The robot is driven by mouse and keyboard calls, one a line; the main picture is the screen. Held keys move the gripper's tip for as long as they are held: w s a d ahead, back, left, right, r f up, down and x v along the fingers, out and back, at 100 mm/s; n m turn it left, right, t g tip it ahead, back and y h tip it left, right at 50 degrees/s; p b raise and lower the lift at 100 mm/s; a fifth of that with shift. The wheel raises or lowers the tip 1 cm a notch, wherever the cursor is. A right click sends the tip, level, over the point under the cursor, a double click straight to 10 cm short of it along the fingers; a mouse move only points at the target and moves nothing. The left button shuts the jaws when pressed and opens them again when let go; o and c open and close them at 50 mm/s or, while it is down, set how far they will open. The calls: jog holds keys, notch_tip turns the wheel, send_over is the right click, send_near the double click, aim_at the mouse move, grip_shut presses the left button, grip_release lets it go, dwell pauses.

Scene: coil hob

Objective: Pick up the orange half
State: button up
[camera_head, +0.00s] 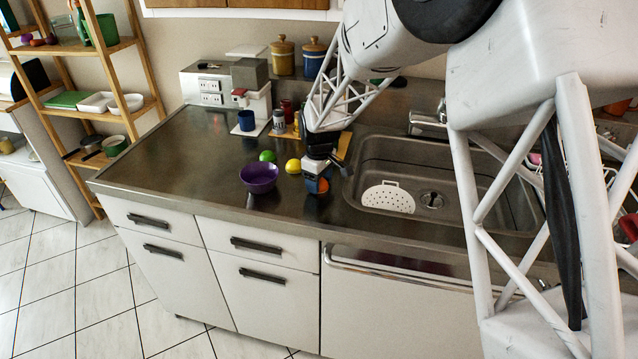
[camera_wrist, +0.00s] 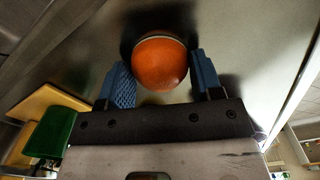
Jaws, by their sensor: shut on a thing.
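The orange half (camera_wrist: 160,62) sits between the two blue fingers of my gripper (camera_wrist: 162,85) in the wrist view, its rounded orange skin towards the camera and a pale rim at its far edge. In the head view my gripper (camera_head: 317,178) points down at the counter, just left of the sink, with the orange half (camera_head: 322,187) partly hidden behind a blue finger. My gripper is shut on the orange half. It is at or close to the counter surface; I cannot tell if it touches.
A purple bowl (camera_head: 259,178) stands left of my gripper, with a yellow lemon (camera_head: 293,166) and a green lime (camera_head: 267,156) close by. The sink (camera_head: 440,180) with a white perforated board (camera_head: 388,198) lies to the right. The counter's left part is clear.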

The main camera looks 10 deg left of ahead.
jog(key=shift+r, duration=0.15)
jog(key=shift+r, duration=0.5)
jog(key=shift+s+d+r, duration=0.1)
jog(key=shift+s+r, duration=0.05)
jog(key=shift+r, duration=0.45)
jog(key=shift+s+d+r, duration=0.1)
jog(key=shift+s+r, duration=0.05)
jog(key=shift+r, duration=0.45)
jog(key=s+d, duration=0.2)
jog(key=s, duration=0.2)
jog(key=s+d+r, duration=0.1)
jog(key=s+d, duration=0.1)
jog(key=s, duration=0.3)
jog(key=s+d, duration=0.3)
jog(key=s, duration=0.1)
jog(key=shift+s+r, duration=0.15)
jog(key=shift+s, duration=0.1)
jog(key=shift+w, duration=0.15)
jog(key=w+a+r, duration=0.1)
jog(key=w+r, duration=0.4)
jog(key=w, duration=0.5)
jog(key=w+a+r, duration=0.1)
jog(key=w+r, duration=0.4)
jog(key=w, duration=0.6)
jog(key=shift+w+r+m, duration=0.25)
jog(key=shift+r+m, duration=0.15)
jog(key=shift+a, duration=0.1)
